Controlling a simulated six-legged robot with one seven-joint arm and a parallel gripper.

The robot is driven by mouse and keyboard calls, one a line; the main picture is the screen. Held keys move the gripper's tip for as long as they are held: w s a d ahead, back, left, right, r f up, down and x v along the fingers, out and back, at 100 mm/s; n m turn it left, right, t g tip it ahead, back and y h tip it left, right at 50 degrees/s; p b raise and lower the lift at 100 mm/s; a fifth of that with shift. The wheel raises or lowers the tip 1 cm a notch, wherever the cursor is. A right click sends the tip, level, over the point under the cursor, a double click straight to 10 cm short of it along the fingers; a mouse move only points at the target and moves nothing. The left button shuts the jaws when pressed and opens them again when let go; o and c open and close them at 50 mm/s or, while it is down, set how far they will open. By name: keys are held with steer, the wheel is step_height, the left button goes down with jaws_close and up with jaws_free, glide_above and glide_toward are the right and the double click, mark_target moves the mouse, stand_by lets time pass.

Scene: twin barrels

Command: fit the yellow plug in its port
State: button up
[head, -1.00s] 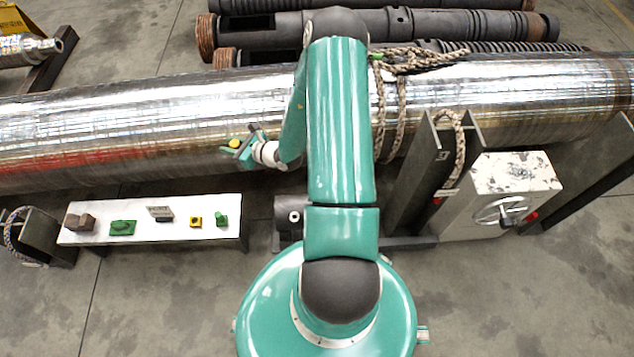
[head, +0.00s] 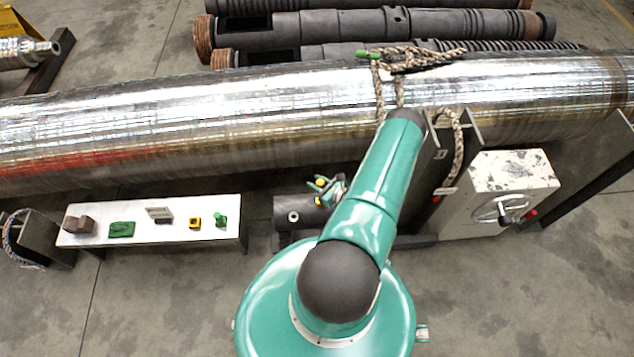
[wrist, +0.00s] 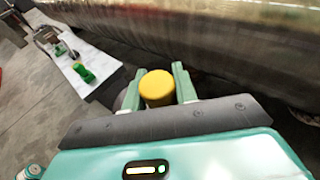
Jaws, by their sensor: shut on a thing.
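The yellow plug (wrist: 157,88) is a short cylinder with a flat round top. It sits between the two green fingers of my gripper (wrist: 158,86) in the wrist view, and the fingers are shut on it. In the head view my gripper (head: 322,184) is in front of the large pipe, just above a dark cylindrical fitting (head: 300,208). A light ring with a dark centre (head: 294,216) shows on that fitting. My gripper and arm hide its right part. I cannot tell which opening is the plug's port; the plug is apart from the light ring.
A white bench (head: 232,208) at left holds a brown block, a green block, a grey piece, a yellow block with a dark opening (head: 194,223) and a green piece (head: 219,220). The shiny pipe (head: 200,115) lies behind. A white box with a handwheel (head: 513,185) stands right.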

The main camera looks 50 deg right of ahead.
steer(key=shift+s, duration=0.1)
steer(key=shift+f, duration=2.9)
steer(key=shift+f, duration=1.85)
steer(key=o, duration=1.1)
steer(key=d+v, duration=0.1)
steer(key=v, duration=1.2)
steer(key=shift+s+a, duration=0.35)
steer(key=shift+a, duration=0.1)
steer(key=shift+r, duration=0.1)
